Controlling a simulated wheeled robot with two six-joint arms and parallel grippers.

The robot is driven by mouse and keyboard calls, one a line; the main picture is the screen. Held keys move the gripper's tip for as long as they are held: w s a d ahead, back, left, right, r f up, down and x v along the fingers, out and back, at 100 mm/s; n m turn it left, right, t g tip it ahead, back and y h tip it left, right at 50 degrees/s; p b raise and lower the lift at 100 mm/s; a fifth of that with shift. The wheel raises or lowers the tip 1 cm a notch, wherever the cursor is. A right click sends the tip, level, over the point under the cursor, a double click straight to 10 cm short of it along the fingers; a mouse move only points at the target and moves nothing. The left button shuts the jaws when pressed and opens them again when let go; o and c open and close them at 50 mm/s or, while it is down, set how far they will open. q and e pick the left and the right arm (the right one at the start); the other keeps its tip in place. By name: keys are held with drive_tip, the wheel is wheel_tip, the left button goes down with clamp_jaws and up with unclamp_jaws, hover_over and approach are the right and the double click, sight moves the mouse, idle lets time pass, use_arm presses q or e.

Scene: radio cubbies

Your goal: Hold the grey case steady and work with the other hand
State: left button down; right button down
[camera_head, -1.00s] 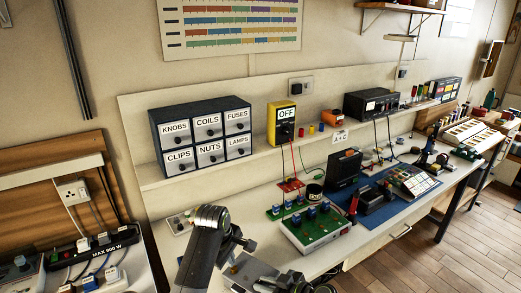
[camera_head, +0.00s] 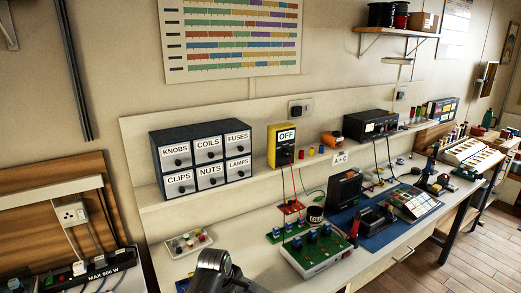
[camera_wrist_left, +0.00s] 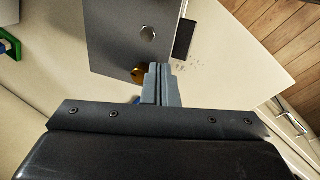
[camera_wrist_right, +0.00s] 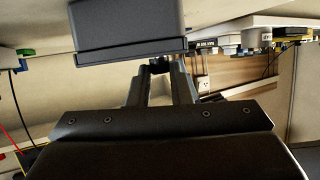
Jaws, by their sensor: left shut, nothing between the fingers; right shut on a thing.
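In the left wrist view, a grey metal panel (camera_wrist_left: 130,30) with a hexagonal hole lies ahead; it looks like the grey case's face. My left gripper (camera_wrist_left: 159,68) is shut and empty by its edge, close to a small brass-coloured round part (camera_wrist_left: 139,75); contact is unclear. In the right wrist view, a dark grey box-like body (camera_wrist_right: 128,25) with a lip fills the top. My right gripper (camera_wrist_right: 161,68) is shut on a small dark part just below that body. Whether both views show the same case is unclear. Neither gripper's fingers show in the head view.
A tray of small coloured parts (camera_head: 172,253), a green circuit board unit (camera_head: 325,265) and a black device (camera_head: 344,188) stand on the bench. A drawer cabinet (camera_head: 245,170) and yellow meter (camera_head: 273,148) stand on the shelf. A power strip (camera_head: 62,274) lies at left.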

use_arm(q)
drive_tip(key=shift+w, duration=0.7)
idle(0.6)
drive_tip(key=shift+w+a, duration=0.2)
drive_tip(key=shift+a, duration=0.25)
idle(0.4)
idle(0.4)
drive_tip(key=shift+s+a+r, duration=0.15)
drive_tip(key=shift+s+a, duration=0.1)
drive_tip(key=shift+s, duration=0.05)
drive_tip(key=shift+w+d+v, duration=0.1)
drive_tip(key=shift+w+v, duration=0.1)
drive_tip(key=shift+v, duration=0.75)
drive_tip(key=shift+w+d+v, duration=0.15)
drive_tip(key=shift+w+v, duration=0.05)
drive_tip(key=shift+v, duration=0.75)
drive_tip(key=shift+w+d+v, duration=0.1)
drive_tip(key=shift+w+v, duration=0.1)
drive_tip(key=shift+v, duration=0.7)
drive_tip(key=shift+r, duration=0.2)
use_arm(e)
drive_tip(key=c, duration=1.2)
unclamp_jaws()
drive_tip(key=shift+c, duration=0.2)
